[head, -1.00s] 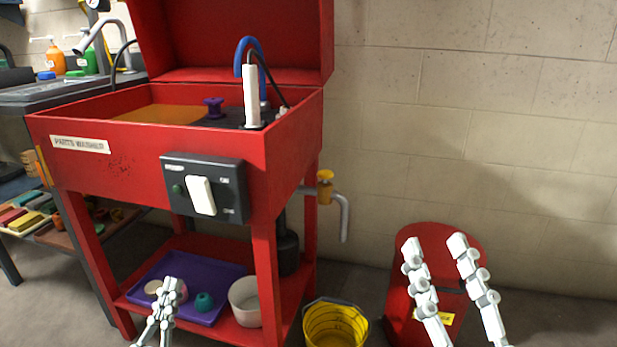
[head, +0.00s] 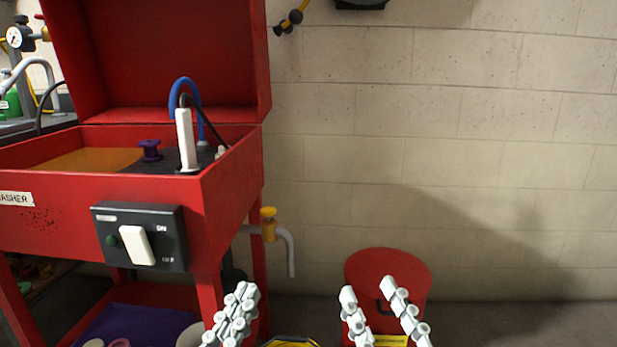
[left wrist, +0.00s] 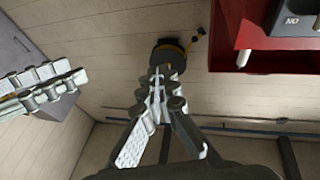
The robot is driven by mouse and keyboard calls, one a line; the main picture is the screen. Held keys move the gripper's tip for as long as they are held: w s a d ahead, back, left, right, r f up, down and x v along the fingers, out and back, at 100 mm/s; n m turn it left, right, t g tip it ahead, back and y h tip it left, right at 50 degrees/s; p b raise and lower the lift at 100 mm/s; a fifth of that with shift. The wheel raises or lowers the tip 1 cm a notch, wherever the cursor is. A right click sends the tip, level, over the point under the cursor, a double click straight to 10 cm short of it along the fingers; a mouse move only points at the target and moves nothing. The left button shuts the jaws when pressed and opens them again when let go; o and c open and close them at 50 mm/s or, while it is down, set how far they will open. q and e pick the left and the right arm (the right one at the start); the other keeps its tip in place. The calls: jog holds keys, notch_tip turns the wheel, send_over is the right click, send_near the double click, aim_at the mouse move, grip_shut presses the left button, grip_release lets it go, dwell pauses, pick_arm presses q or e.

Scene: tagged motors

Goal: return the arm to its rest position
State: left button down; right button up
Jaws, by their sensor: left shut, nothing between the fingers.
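My left gripper (head: 243,292) is in the lower middle of the head view, in front of the red parts washer's right leg, with its fingers together and nothing between them.
The red parts washer (head: 232,190) with a raised lid stands at left, with a switch box (head: 170,243) on its front and a drain tap (head: 268,222) at its side. The red can (head: 388,262) stands by the wall. A yellow bucket (head: 290,343) shows at the bottom edge.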

pick_arm(q)
jog(key=w+a+f+g+y+p, duration=0.1)
jog(key=a+f+g+y+p, duration=0.2)
jog(key=f, duration=0.6)
jog(key=w+a+f+g+y+p, duration=0.1)
jog(key=a+f+g+p, duration=0.2)
jog(key=f, duration=0.6)
pick_arm(e)
jog(key=w+d+f+g+h, duration=0.1)
jog(key=d+f+g+h, duration=0.2)
jog(key=f, duration=0.6)
jog(key=w+d+f+g+h, duration=0.1)
jog(key=d+f+g, duration=0.25)
jog(key=f, duration=0.55)
pick_arm(q)
jog(key=s+a+f+n+g+y+p, duration=0.2)
jog(key=s+a+f+g+y+p, duration=0.2)
jog(key=s+a+f+g, duration=0.7)
notch_tip(320, 180, down, 4)
jog(key=shift+s+a+f+g+p, duration=0.1)
jog(key=shift+s+a+g+p, duration=0.25)
jog(key=shift+s+a, duration=0.75)
pick_arm(e)
jog(key=s+d+f+m+g+h, duration=0.2)
jog(key=s+d+f+g+h, duration=0.2)
jog(key=s+d+f+g, duration=0.7)
notch_tip(320, 180, down, 4)
jog(key=shift+s+d+f, duration=0.1)
jog(key=shift+s+d, duration=0.55)
jog(key=shift+s, duration=0.6)
